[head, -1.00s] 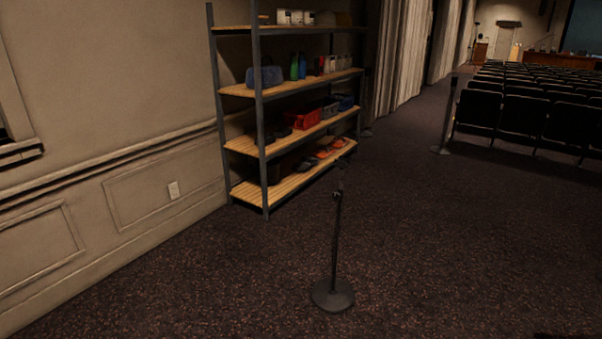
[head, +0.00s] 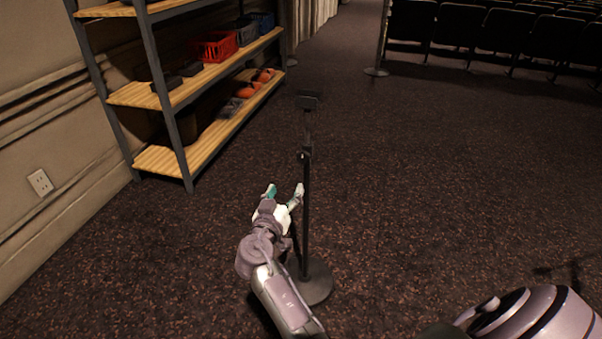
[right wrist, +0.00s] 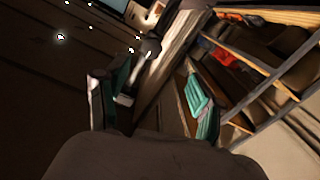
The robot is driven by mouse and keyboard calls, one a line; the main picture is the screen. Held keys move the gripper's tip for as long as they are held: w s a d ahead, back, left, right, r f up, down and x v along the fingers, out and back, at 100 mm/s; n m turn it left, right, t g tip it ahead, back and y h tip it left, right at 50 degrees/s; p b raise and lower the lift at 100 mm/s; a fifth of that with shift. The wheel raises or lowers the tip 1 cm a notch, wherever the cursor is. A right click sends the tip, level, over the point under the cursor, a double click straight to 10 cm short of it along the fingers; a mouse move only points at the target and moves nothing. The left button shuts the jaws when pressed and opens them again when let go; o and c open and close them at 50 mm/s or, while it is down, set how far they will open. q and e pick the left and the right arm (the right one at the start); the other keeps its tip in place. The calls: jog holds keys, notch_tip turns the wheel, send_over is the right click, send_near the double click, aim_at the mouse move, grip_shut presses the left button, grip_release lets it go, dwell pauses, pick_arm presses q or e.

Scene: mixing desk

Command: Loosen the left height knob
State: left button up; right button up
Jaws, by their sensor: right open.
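A dark stand (head: 306,215) with a thin upright pole, a small flat head on top and a round base rises from the carpet in the head view. A small dark knob or collar (head: 303,156) sits on its pole below the head. My right gripper (head: 285,191) is open and empty, just left of the pole and lower than the knob. In the right wrist view its teal-padded fingers (right wrist: 158,92) are spread apart, with a dark rounded part (right wrist: 151,47) near the left finger; I cannot tell whether it is the knob. My left gripper is not in view.
A metal shelf rack with wooden boards (head: 190,90) and bins, including a red bin (head: 214,46), stands by the wall at left. Rows of dark seats (head: 470,28) and a thin post (head: 384,40) are at the back right. Carpet right of the stand is clear.

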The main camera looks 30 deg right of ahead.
aim_at(302, 158)
jog(key=shift+m+h, duration=0.3)
jog(key=shift+h, duration=0.1)
jog(key=x, duration=0.4)
jog(key=r+x, duration=0.1)
jog(key=x, duration=0.7)
jog(key=shift+s+d+r, duration=0.15)
jog(key=shift+d, duration=0.1)
jog(key=shift+x, duration=0.75)
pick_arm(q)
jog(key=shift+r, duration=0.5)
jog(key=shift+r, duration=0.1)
pick_arm(e)
jog(key=shift+c, duration=0.2)
jog(key=shift+c, duration=1.2)
jog(key=c, duration=0.9)
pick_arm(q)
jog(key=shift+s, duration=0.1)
